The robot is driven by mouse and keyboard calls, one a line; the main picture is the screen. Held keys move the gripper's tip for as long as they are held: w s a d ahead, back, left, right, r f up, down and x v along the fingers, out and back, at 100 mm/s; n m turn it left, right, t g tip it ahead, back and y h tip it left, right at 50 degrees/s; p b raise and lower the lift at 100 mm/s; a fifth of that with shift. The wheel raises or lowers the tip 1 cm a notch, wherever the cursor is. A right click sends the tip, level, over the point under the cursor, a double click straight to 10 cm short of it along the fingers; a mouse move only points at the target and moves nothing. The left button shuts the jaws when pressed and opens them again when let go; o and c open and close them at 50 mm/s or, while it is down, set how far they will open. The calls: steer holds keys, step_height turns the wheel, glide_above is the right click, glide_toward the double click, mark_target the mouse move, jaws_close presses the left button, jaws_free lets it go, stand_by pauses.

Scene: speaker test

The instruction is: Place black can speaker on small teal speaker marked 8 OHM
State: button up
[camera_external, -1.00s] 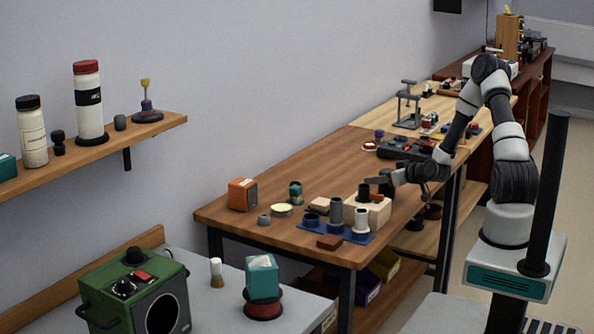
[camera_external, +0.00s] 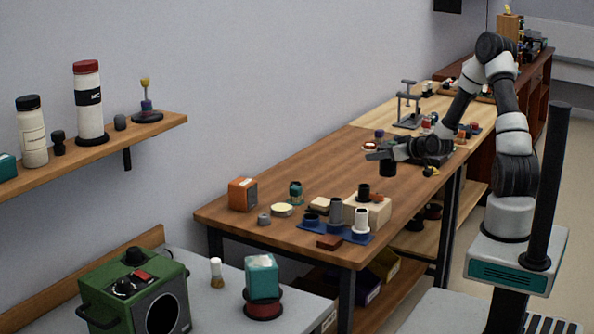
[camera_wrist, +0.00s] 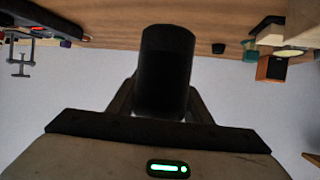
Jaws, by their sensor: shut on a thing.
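The black can speaker (camera_external: 388,169) is held in my gripper (camera_external: 378,156), above the back part of the wooden table. In the wrist view the black can (camera_wrist: 165,65) stands between the fingers and covers much of them. A small teal can-like thing (camera_external: 295,193) with a dark top stands near the table's left end, well left of my gripper. A teal box (camera_external: 262,277) sits on a red and black round base on the grey bench in front. I cannot read an 8 OHM mark on either.
A blue mat (camera_external: 311,229) holds grey, white and dark cylinders beside a cream box (camera_external: 375,211). An orange box (camera_external: 242,193) and a cream disc (camera_external: 281,210) stand near the teal can. Bare wood lies between my gripper and these things.

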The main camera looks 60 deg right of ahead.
steer(key=shift+r, duration=0.85)
steer(key=w+a+r+n+y+b, duration=0.1)
steer(key=w+a+n+y, duration=0.2)
steer(key=a, duration=0.9)
steer(key=w+a+r+n+y, duration=0.2)
steer(key=w+a, duration=0.4)
steer(key=a, duration=0.5)
steer(key=w+a+r+n+y+b, duration=0.1)
steer(key=w+a+n+y, duration=0.2)
steer(key=a, duration=0.9)
steer(key=s+a+r+n+g+y, duration=0.2)
steer(key=s+a, duration=0.2)
steer(key=a, duration=0.9)
steer(key=s+a+r+n+g+y, duration=0.1)
steer(key=s+a+r+n+y, duration=0.15)
steer(key=a, duration=0.95)
steer(key=s+a+r+n+g+y, duration=0.25)
steer(key=s+a, duration=0.25)
steer(key=a, duration=0.8)
steer(key=m+b, duration=0.1)
steer(key=b, duration=0.2)
glide_above(262, 270)
steer(key=w, duration=0.4)
step_height(262, 270, down, 10)
steer(key=shift+w+f+t, duration=0.15)
steer(key=shift+f+t, duration=0.05)
steer(key=shift+t, duration=0.15)
